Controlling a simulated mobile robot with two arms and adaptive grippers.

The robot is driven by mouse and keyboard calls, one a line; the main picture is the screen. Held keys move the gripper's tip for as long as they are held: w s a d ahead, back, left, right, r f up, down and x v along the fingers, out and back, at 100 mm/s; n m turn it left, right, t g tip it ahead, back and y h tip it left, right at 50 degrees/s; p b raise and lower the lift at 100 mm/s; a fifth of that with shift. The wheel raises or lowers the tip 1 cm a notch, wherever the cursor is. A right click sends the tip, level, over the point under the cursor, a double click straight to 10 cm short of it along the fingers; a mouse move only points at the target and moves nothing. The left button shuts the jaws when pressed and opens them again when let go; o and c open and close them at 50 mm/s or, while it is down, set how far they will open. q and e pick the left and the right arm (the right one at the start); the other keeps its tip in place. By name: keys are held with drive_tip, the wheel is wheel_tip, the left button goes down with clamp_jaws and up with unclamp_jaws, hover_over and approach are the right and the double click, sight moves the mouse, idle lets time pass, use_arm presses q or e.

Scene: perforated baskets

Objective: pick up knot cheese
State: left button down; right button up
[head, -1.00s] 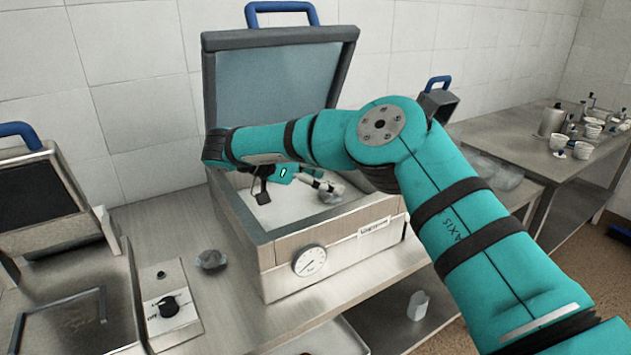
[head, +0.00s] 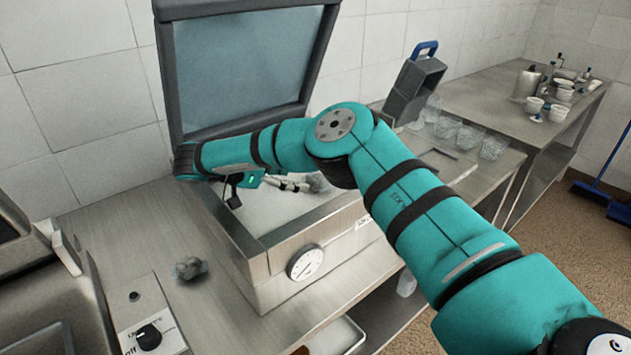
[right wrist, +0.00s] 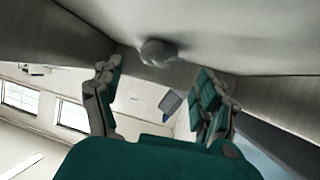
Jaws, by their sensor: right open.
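A small grey lumpy piece, likely a knot cheese (head: 318,183), lies inside the open steel vat (head: 275,255), near its right wall. It also shows in the right wrist view (right wrist: 158,52), ahead of the fingers. My right gripper (head: 290,185) is inside the vat, open and empty, its fingers pointing toward the piece. In the wrist view, the piece is beyond and between the fingertips of the right gripper (right wrist: 156,76), apparently apart from them. A second similar grey lump (head: 190,268) lies on the counter left of the vat. My left gripper is out of view.
The vat's raised lid (head: 245,70) stands behind my arm. The vat walls surround the gripper closely. A dial gauge (head: 305,262) is on the vat front. Clear bowls (head: 470,138) and a grey box (head: 413,92) stand to the right.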

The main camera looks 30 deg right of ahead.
sight(311, 178)
drive_tip(key=shift+s+d+f, duration=0.15)
drive_tip(key=shift+s+d, duration=0.1)
drive_tip(key=shift+d, duration=0.6)
drive_tip(key=shift+d+f, duration=0.15)
drive_tip(key=shift+d, duration=0.2)
drive_tip(key=p+x, duration=0.1)
drive_tip(key=x, duration=0.2)
drive_tip(key=shift+d+f, duration=0.15)
drive_tip(key=shift+d, duration=0.05)
drive_tip(key=shift+d+f, duration=0.1)
drive_tip(key=shift+d, duration=0.05)
drive_tip(key=shift+c, duration=1.4)
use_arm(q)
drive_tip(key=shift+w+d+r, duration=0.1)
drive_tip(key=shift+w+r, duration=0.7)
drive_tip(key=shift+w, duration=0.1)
use_arm(e)
drive_tip(key=c, duration=0.9)
